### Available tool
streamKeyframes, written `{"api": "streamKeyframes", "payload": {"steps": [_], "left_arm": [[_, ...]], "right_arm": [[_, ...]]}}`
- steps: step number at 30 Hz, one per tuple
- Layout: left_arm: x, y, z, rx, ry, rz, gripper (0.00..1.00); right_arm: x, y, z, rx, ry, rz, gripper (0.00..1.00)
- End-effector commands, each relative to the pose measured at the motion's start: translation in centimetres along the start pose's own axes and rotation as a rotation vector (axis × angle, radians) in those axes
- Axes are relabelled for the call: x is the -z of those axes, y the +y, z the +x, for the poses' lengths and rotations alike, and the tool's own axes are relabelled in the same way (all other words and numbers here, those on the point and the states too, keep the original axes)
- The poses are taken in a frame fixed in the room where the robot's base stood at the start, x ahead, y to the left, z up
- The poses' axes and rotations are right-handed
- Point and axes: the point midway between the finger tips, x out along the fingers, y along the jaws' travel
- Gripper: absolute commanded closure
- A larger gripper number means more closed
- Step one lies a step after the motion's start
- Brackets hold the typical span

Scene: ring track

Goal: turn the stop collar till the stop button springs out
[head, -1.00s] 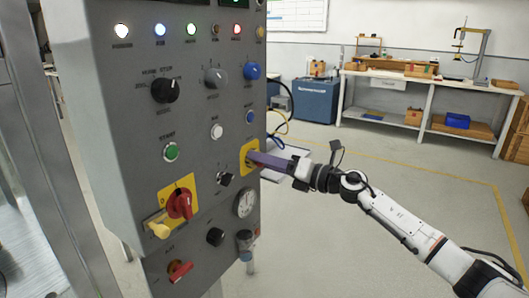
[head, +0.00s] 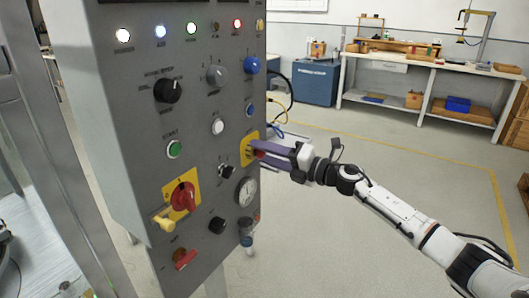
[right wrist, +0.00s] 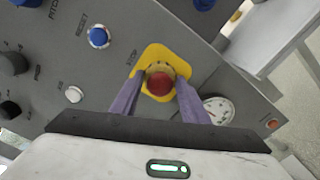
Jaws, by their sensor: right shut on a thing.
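The red stop button (right wrist: 159,84) shows in the right wrist view, in the middle of a yellow plate (right wrist: 163,54) on the grey panel. The stop collar (right wrist: 157,69) is a pale ring around the button, partly hidden behind it. In the head view the yellow plate (head: 244,147) is at the panel's right edge, partly covered by my fingers. My right gripper (head: 257,153) reaches it from the right. Its two purple fingers are shut on the collar, one on each side of the button. My left gripper is not in view.
A gauge (head: 247,191) sits just below the plate, and a blue button (head: 249,110) above it. A red rotary switch (head: 184,196) is at the lower left of the panel. Floor right of the panel is clear; a workbench (head: 430,72) stands far behind.

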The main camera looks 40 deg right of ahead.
Motion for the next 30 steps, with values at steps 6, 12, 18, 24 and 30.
{"api": "streamKeyframes", "payload": {"steps": [6, 12, 18, 24, 30], "left_arm": [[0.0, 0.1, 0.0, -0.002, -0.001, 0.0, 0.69], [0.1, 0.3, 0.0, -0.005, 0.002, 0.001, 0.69], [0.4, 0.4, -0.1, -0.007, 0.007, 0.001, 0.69], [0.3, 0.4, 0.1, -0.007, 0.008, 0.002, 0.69], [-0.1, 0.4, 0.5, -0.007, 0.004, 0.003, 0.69]], "right_arm": [[0.0, -0.1, 0.0, 0.001, -0.001, -0.001, 0.57], [0.0, 0.0, 0.0, 0.001, 0.0, -0.002, 0.4], [0.0, 0.0, -0.1, 0.001, 0.0, -0.002, 0.4], [0.1, -0.3, -1.6, 0.004, 0.001, -0.003, 0.4], [0.2, -0.4, -4.8, 0.005, 0.002, -0.002, 0.4]]}}
